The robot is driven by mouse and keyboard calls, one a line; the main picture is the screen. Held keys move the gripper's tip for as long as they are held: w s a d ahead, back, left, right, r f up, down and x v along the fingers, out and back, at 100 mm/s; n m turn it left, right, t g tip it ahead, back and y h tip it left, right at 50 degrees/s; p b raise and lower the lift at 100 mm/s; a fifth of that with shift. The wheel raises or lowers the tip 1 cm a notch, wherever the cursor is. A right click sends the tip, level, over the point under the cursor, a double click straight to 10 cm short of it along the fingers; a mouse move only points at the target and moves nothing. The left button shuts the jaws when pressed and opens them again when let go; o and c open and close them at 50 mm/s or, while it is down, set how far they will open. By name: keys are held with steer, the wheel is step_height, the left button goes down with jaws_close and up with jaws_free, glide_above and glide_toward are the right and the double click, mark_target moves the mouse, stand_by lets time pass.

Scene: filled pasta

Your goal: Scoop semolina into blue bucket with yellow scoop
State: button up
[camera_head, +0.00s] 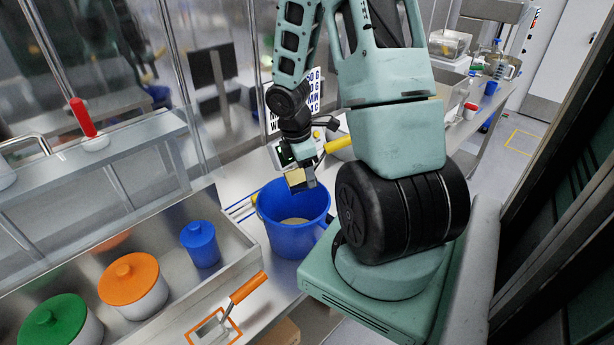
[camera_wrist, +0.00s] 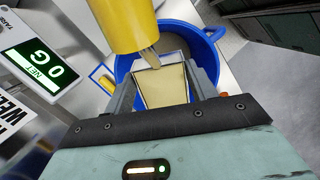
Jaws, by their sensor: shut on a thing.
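The blue bucket (camera_head: 291,240) stands on the bench below my gripper, with a pale layer, seemingly semolina (camera_head: 295,221), on its bottom. Its blue rim also shows in the wrist view (camera_wrist: 205,45). My gripper (camera_head: 306,182) is shut on the yellow scoop, whose handle (camera_head: 338,144) sticks out to the right in the head view. In the wrist view the handle (camera_wrist: 125,24) is at the top and the metal pan (camera_wrist: 163,86) lies between my fingers (camera_wrist: 163,95). The pan holds pale yellow semolina, looks roughly level, and is above the bucket opening.
An orange-handled scoop (camera_head: 246,288) lies in an orange outline on the front bench. A metal trough holds an orange-lidded tub (camera_head: 133,280), a green-lidded tub (camera_head: 61,323) and a blue container (camera_head: 201,245). Glass panels stand behind.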

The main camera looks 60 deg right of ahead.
steer(key=shift+w+a+f+g+h+b, duration=0.3)
steer(key=shift+g+h+b, duration=0.25)
steer(key=shift+b, duration=1)
steer(key=g+h+b, duration=0.1)
steer(key=w+a+h+b, duration=0.1)
steer(key=b, duration=0.1)
steer(key=shift+r+g, duration=0.3)
steer(key=shift+g, duration=0.05)
steer(key=shift+w+a+r+g+h+b, duration=0.25)
steer(key=shift+a+g+h+b, duration=0.15)
steer(key=shift+h, duration=0.25)
steer(key=shift+w+a+r+g+h+b, duration=0.1)
steer(key=shift+w+a+g+h+b, duration=0.15)
steer(key=shift+g+h, duration=0.3)
steer(key=shift+w+a+r+g+h, duration=0.15)
steer(key=shift+a+g+h, duration=0.1)
steer(key=shift+g+h, duration=0.25)
steer(key=shift+w+a+r+g+h, duration=0.1)
steer(key=shift+w+a+g+h, duration=0.1)
steer(key=shift+g+h, duration=0.2)
steer(key=shift+s, duration=0.1)
